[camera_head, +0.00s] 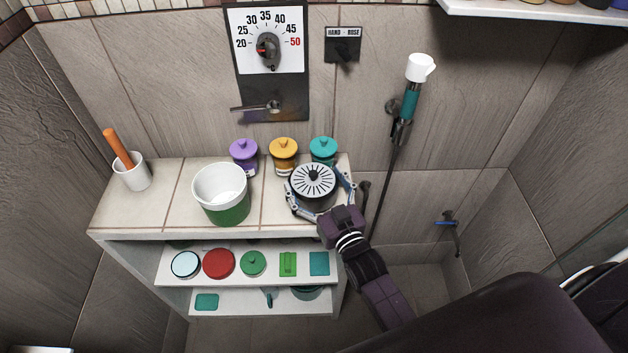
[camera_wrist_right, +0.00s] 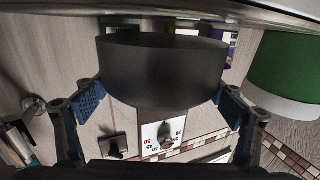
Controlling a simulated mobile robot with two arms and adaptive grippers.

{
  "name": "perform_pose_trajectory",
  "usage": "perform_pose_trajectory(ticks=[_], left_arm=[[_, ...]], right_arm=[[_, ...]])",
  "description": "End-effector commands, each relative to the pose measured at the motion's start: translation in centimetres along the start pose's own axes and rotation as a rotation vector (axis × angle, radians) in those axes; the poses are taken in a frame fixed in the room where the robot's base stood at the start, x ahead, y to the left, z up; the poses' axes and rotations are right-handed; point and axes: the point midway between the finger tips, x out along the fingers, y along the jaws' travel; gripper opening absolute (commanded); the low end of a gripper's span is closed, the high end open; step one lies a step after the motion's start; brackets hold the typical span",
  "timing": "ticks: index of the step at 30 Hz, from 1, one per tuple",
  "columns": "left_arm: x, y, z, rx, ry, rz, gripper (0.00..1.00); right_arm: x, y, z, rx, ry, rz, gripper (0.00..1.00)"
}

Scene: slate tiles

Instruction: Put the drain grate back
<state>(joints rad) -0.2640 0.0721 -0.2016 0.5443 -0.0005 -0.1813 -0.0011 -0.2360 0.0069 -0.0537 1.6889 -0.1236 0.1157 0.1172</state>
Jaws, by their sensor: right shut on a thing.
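The drain grate (camera_head: 313,178) looks like a round silver disc with radial slots and a dark centre knob, on top of a dark cylindrical body. It is at the right end of the white counter (camera_head: 172,212). My right gripper (camera_head: 320,190) is shut around its sides, one finger on each side. In the right wrist view the dark cylinder (camera_wrist_right: 162,72) fills the space between the finger pads (camera_wrist_right: 161,100). I cannot tell whether it touches the counter. No drain opening is visible. My left gripper is not in view.
Purple (camera_head: 244,154), yellow (camera_head: 284,154) and teal (camera_head: 323,148) lidded jars stand close behind the grate. A green-and-white bucket (camera_head: 221,194) stands to its left. A white cup (camera_head: 132,171) with an orange stick is further left. A hand hose (camera_head: 409,103) hangs to the right.

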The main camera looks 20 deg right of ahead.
Motion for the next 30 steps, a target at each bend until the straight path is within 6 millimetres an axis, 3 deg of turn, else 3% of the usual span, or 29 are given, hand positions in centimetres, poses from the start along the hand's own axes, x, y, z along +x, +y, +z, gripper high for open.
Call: perform_pose_trajectory(ticks=[4, 17, 18, 20, 30], left_arm=[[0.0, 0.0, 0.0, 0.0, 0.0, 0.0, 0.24], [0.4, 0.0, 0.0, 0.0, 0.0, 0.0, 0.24], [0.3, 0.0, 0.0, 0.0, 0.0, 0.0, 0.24], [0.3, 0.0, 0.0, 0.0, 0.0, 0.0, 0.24], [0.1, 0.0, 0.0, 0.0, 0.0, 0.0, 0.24]], right_arm=[[0.0, 0.0, 1.2, 0.0, 0.002, 0.0, 0.6], [0.0, 0.0, 1.8, 0.0, 0.003, 0.0, 0.6], [0.0, 0.0, 1.7, 0.0, 0.002, 0.0, 0.92], [0.0, 0.0, 1.7, 0.0, 0.002, 0.0, 0.99], [0.0, 0.0, 1.5, 0.0, 0.001, 0.0, 1.0]])
